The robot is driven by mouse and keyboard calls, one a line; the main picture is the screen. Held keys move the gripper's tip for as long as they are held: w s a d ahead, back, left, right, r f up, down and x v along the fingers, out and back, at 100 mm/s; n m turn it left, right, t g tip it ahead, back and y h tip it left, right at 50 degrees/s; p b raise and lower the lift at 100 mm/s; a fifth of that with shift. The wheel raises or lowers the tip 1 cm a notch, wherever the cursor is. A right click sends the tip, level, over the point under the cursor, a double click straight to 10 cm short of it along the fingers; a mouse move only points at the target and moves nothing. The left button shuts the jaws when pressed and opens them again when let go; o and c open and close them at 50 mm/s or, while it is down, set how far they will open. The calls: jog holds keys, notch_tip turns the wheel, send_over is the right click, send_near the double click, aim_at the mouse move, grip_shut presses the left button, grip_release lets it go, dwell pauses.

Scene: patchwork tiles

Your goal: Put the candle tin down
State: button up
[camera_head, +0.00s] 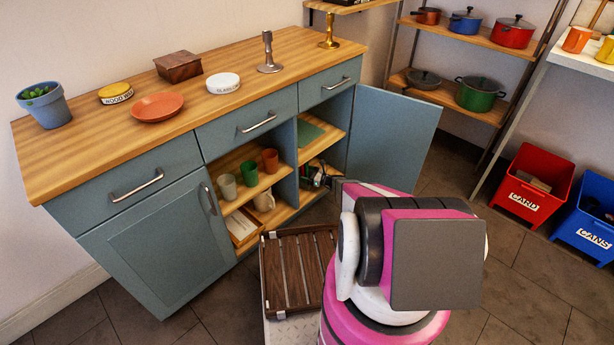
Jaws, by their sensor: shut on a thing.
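My gripper (322,181) reaches into the open right side of the blue-grey cabinet (160,210), at the lower shelf opening. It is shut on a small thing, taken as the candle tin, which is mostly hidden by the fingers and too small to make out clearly. I cannot tell whether it touches the shelf (309,148) or hangs above it. My arm hides part of the opening.
The open cabinet door (390,140) stands right of my gripper. A slatted wooden tray (292,275) is below.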

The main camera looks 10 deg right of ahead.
jog(key=shift+f, duration=0.15)
jog(key=o, duration=0.8)
jog(key=shift+c, duration=0.2)
